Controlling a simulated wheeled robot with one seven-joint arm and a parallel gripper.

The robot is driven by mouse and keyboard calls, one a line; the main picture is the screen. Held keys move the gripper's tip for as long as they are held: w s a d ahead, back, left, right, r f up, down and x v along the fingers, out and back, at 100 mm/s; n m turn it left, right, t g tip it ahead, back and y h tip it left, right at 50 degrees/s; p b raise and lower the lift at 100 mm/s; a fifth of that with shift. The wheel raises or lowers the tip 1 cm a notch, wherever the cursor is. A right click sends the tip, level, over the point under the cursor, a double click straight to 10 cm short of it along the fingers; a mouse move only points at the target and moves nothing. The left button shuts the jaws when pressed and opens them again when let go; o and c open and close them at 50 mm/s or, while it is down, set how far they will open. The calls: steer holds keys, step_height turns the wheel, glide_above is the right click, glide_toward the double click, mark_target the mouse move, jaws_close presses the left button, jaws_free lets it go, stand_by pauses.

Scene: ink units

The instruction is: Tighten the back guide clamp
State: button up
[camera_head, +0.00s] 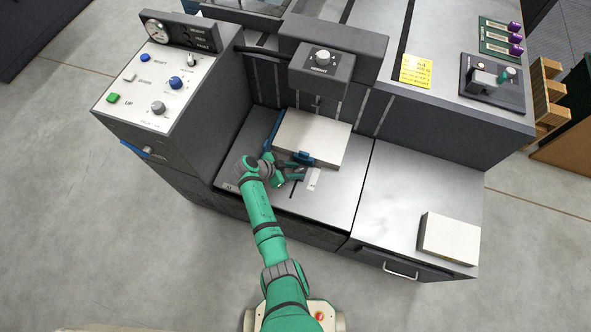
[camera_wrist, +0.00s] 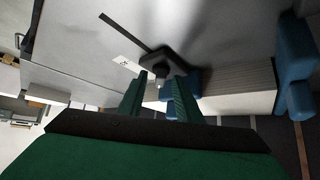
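A blue guide (camera_head: 304,158) stands against the near edge of the paper stack (camera_head: 312,136), in line with a slot and a white label on the metal table. I take it to be the back guide. In the wrist view, a small grey clamp knob (camera_wrist: 160,72) sits on a dark arm beside the blue guide (camera_wrist: 193,82). My gripper (camera_head: 298,174) is low over the table, at the near side of this guide. In the wrist view, its two green fingers (camera_wrist: 160,84) are apart, one on each side of the knob. Whether they touch it is unclear. In the head view, the gripper hides the knob.
Another blue guide (camera_head: 273,130) stands along the stack's left side. A feeder head with a knob (camera_head: 322,58) overhangs the stack's far end. The control panel (camera_head: 153,82) rises at left. A second paper stack (camera_head: 449,239) lies at right; the metal top (camera_head: 405,190) between is clear.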

steer(key=shift+r, duration=0.1)
steer(key=shift+a+r, duration=0.25)
steer(key=shift+r, duration=0.1)
steer(key=v, duration=1)
steer(key=shift+s+f, duration=0.2)
